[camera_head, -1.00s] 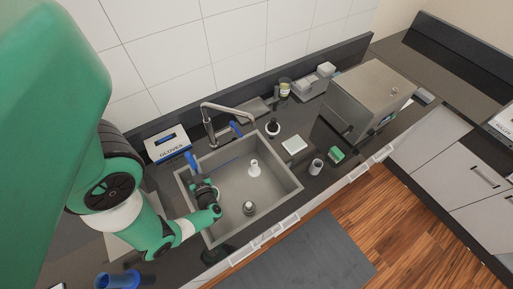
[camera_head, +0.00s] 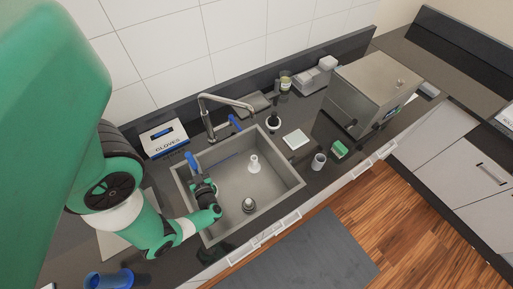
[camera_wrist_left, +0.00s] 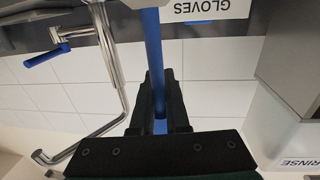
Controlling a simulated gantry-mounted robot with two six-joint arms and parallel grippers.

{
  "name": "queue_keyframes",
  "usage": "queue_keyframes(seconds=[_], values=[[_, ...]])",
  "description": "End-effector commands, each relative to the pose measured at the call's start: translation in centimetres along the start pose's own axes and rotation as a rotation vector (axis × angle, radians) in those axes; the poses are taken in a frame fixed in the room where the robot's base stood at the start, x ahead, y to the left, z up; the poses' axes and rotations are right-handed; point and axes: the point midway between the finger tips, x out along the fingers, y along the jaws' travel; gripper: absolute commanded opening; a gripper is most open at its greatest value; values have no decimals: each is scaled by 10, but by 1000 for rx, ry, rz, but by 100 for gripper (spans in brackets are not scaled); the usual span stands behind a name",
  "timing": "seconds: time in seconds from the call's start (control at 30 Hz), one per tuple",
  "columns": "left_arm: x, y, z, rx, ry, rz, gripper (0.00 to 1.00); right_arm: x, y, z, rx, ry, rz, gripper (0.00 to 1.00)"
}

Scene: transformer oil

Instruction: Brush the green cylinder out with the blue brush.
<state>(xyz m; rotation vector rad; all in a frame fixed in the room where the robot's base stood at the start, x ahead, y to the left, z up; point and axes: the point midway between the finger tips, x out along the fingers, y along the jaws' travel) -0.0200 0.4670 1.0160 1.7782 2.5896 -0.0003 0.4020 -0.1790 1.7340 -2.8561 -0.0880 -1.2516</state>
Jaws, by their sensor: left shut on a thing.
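My left gripper (camera_head: 203,190) is over the left part of the sink and shut on a blue rod (camera_wrist_left: 152,48), which looks like the brush's handle. In the left wrist view the rod runs between the two dark fingers (camera_wrist_left: 160,112); its bristle end is hidden. A blue piece (camera_head: 191,161) shows just above the gripper in the head view; I cannot tell if it is the brush or a tap lever. A pale upright cylinder (camera_head: 254,164) stands in the sink, apart from the gripper. My right gripper is not in view.
The sink (camera_head: 287,190) has a tap (camera_head: 226,100) at its back and a grey round piece (camera_head: 249,205) inside. A gloves box (camera_head: 164,139) stands behind left. Right of the sink are a white square (camera_head: 296,139), a grey cup (camera_head: 318,162) and a green block (camera_head: 339,149).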

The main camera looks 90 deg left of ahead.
Motion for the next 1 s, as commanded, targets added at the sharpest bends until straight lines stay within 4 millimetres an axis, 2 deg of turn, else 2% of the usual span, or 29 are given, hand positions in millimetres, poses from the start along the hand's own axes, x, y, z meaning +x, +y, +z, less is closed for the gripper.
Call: queue_keyframes(seconds=[0.03,1.0], values=[[0,0,6,0,-1,0,0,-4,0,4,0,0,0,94],[0,0,65,-1,-1,0,0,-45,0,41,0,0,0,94]])
